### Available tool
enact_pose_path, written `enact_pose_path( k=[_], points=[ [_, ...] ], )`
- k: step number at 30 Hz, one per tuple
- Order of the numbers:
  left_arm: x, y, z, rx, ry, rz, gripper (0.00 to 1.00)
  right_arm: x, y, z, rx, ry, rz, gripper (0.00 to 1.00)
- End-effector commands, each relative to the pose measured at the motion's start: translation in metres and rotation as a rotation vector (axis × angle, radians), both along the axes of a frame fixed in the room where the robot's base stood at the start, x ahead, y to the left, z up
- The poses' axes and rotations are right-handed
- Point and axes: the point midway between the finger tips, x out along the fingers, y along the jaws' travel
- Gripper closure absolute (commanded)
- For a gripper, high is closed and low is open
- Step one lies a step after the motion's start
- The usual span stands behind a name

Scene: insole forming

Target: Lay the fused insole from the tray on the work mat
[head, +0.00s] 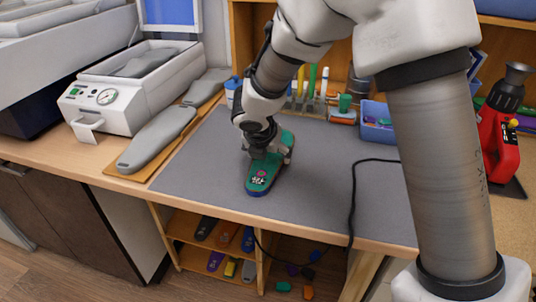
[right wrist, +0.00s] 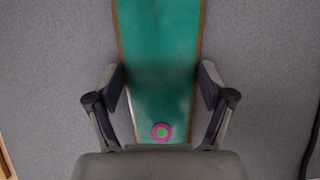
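The insole (head: 262,178), green on top with a blue edge and a round printed mark at its near end, is over the grey work mat (head: 330,185). It looks flat, at or very close to the mat; I cannot tell if it touches. My right gripper (head: 264,152) is above its middle, hiding part of it. In the right wrist view, the fingertips (right wrist: 160,75) are at both long edges of the green insole (right wrist: 160,40), with no clear gap. A pink and green dot shows between the fingers. My left gripper is not in view.
A white forming machine (head: 115,95) with a gauge stands at the left. Grey foot forms (head: 158,138) lie on a wooden board beside it. A black cable (head: 353,200) crosses the mat's right part. A blue bin (head: 377,122) and a red tool (head: 497,135) stand further right.

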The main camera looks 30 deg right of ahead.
Motion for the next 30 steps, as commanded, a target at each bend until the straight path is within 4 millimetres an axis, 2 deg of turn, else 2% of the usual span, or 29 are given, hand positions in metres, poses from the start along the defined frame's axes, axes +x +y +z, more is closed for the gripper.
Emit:
enact_pose_path(
  k=[11, 14, 17, 24, 27, 30],
  points=[
    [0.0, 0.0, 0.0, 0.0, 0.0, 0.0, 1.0, 0.0, 0.0, 0.0, 0.0, 0.0, 0.0, 0.0],
    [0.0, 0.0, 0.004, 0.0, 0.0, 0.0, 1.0, -0.001, 0.001, 0.007, -0.001, 0.0, 0.001, 0.0],
    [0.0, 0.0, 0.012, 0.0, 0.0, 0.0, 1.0, -0.006, 0.007, 0.023, -0.002, -0.001, 0.001, 0.0],
    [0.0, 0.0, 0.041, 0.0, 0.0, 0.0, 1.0, -0.026, 0.03, 0.079, -0.003, -0.003, -0.001, 0.0],
    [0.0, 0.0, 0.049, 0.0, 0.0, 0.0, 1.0, -0.033, 0.038, 0.096, -0.002, -0.002, 0.0, 0.0],
    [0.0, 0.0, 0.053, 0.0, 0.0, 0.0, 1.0, -0.037, 0.044, 0.105, -0.001, 0.0, 0.001, 0.0]
  ],
)
